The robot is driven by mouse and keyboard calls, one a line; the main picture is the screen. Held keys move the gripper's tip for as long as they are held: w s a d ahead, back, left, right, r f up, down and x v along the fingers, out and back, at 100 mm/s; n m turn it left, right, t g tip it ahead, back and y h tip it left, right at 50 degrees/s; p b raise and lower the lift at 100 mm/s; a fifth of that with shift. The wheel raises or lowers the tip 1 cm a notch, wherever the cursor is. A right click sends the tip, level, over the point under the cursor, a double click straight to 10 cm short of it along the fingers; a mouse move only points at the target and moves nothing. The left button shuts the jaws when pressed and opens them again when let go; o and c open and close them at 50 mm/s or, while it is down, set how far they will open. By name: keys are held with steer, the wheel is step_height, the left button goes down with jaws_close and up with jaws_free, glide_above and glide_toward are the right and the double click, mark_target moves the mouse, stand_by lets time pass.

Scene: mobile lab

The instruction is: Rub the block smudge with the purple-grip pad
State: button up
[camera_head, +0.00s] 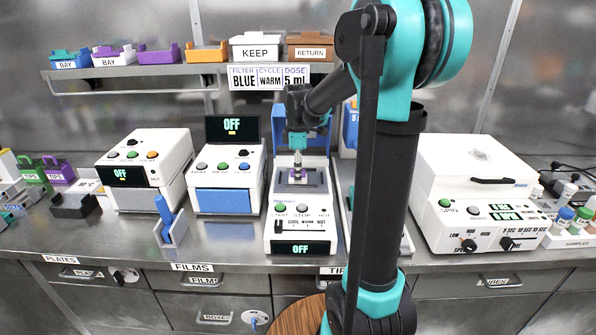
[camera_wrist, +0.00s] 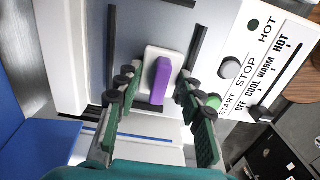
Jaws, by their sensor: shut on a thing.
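The purple-grip pad (camera_wrist: 161,80) is a white pad with a purple bar handle. It lies over the grey block plate (camera_wrist: 127,50) of the white machine with START, STOP and OFF/COOL/WARM/HOT marks (camera_head: 300,222). My gripper (camera_wrist: 158,88) has its green fingers on either side of the pad, shut on it. In the head view my gripper (camera_head: 297,168) points down over the same plate, with a little purple showing beneath. I cannot make out a smudge; the pad and fingers cover part of the plate. The machine's display reads OFF.
A white machine with a blue front (camera_head: 225,178) stands close on the left, and a lidded white spinner (camera_head: 475,190) on the right. A blue-handled tool in a holder (camera_head: 170,222) is at front left. A shelf with trays (camera_head: 190,70) runs above.

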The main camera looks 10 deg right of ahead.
mark_target(286, 181)
steer(key=shift+a, duration=0.1)
steer(key=shift+w+a, duration=0.15)
steer(key=shift+a, duration=0.6)
steer(key=shift+w+a, duration=0.15)
steer(key=shift+a, duration=0.55)
steer(key=shift+w+a, duration=0.1)
steer(key=shift+a, duration=0.3)
steer(key=c, duration=0.3)
steer(key=shift+s+d+f, duration=0.1)
steer(key=shift+s+d, duration=0.15)
steer(key=shift+d, duration=0.75)
steer(key=shift+s+d+f, duration=0.1)
steer(key=shift+s+d, duration=0.1)
steer(key=shift+d, duration=0.75)
steer(key=shift+r, duration=0.1)
steer(key=shift+r, duration=3)
steer(key=shift+r, duration=1.5)
